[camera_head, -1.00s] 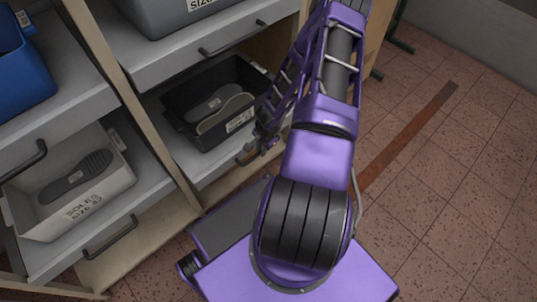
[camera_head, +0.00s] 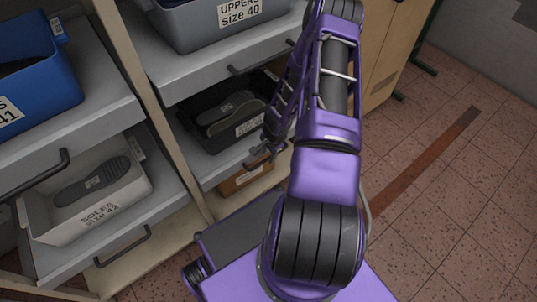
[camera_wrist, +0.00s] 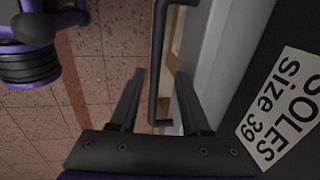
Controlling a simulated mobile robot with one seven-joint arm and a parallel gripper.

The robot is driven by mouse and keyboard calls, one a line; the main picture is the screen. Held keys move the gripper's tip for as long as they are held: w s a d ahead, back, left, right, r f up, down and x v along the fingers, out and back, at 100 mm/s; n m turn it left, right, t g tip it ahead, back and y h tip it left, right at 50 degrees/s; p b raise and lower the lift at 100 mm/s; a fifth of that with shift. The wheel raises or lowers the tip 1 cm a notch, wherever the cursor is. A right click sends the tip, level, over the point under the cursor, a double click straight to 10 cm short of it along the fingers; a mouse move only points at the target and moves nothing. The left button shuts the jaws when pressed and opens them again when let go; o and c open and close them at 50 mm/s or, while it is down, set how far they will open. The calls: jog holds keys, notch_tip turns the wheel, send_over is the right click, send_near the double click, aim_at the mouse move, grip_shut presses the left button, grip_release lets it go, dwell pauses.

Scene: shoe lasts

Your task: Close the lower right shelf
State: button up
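The lower right shelf (camera_head: 214,168) is a grey pull-out shelf that stands partly out from the cabinet. It carries a black bin (camera_head: 215,144) with grey soles in it. In the wrist view the bin's label (camera_wrist: 281,108) reads "SOLES Size 39", beside the shelf's light grey front (camera_wrist: 212,50). My gripper (camera_head: 262,155) is at the shelf's front. In the wrist view my gripper (camera_wrist: 158,88) is open, with the dark bar handle (camera_wrist: 157,62) between its two fingers. There are gaps on both sides of the bar. My arm hides the shelf's right end in the head view.
Above is another grey shelf (camera_head: 205,78) with a grey "Uppers size 40" bin (camera_head: 215,22). A brown box (camera_head: 245,180) sits below the lower right shelf. At left are a blue bin (camera_head: 45,85) and a pulled-out shelf with a white bin (camera_head: 50,222). Tiled floor is clear at right.

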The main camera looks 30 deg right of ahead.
jog(key=s+r+p, duration=0.1)
jog(key=r, duration=0.7)
jog(key=s+r+p, duration=0.2)
jog(key=r, duration=0.7)
jog(key=shift+s+d+p, duration=0.15)
jog(key=shift+s+p, duration=0.1)
jog(key=shift+p, duration=0.05)
